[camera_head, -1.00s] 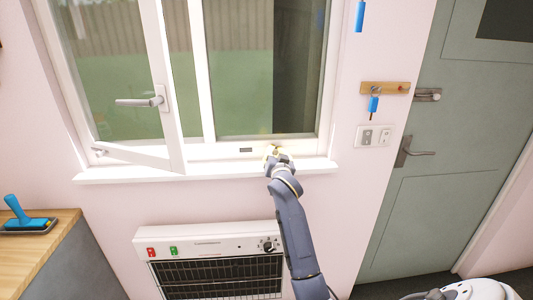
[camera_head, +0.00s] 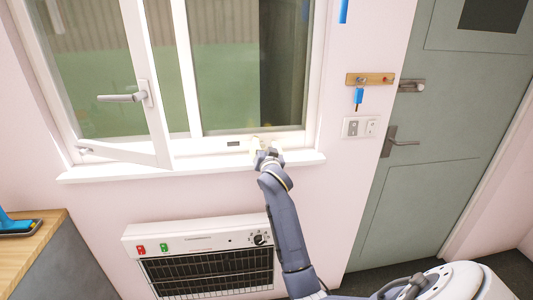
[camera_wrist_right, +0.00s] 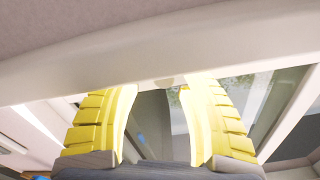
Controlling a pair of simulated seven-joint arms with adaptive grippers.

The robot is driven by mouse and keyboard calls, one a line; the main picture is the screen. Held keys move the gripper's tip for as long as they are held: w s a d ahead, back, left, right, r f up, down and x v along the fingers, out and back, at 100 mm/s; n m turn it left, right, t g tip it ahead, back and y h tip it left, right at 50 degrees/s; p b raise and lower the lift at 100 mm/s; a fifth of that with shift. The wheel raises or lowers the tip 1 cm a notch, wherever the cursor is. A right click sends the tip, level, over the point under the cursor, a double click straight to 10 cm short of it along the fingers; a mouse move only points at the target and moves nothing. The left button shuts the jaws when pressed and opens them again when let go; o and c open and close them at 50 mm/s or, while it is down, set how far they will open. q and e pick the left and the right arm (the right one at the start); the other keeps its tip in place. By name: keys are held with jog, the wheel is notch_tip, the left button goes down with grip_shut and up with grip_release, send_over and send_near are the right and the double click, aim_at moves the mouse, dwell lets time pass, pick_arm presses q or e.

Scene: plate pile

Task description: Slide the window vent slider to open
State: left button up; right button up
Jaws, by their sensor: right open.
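The window (camera_head: 232,70) has a white frame, and a small dark slot (camera_head: 233,144), which may be part of the vent slider, shows on its lower rail. My right gripper (camera_head: 264,146) is just right of this slot, in front of the lower rail and above the sill. In the right wrist view its two yellow fingers (camera_wrist_right: 160,92) are spread apart with nothing held. A small pale knob (camera_wrist_right: 171,80), possibly the slider, shows beyond and between the fingertips on the pale frame bar. I cannot tell whether the fingers touch the frame. My left gripper is out of view.
The left window sash stands ajar, with a grey handle (camera_head: 122,98). A white sill (camera_head: 190,167) runs below the window. A heater (camera_head: 205,255) is on the wall beneath. A key rack (camera_head: 370,79), switches (camera_head: 361,127) and a grey-green door (camera_head: 430,140) are at the right.

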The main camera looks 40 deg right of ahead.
jog(key=v, duration=1.1)
jog(key=shift+s, duration=0.2)
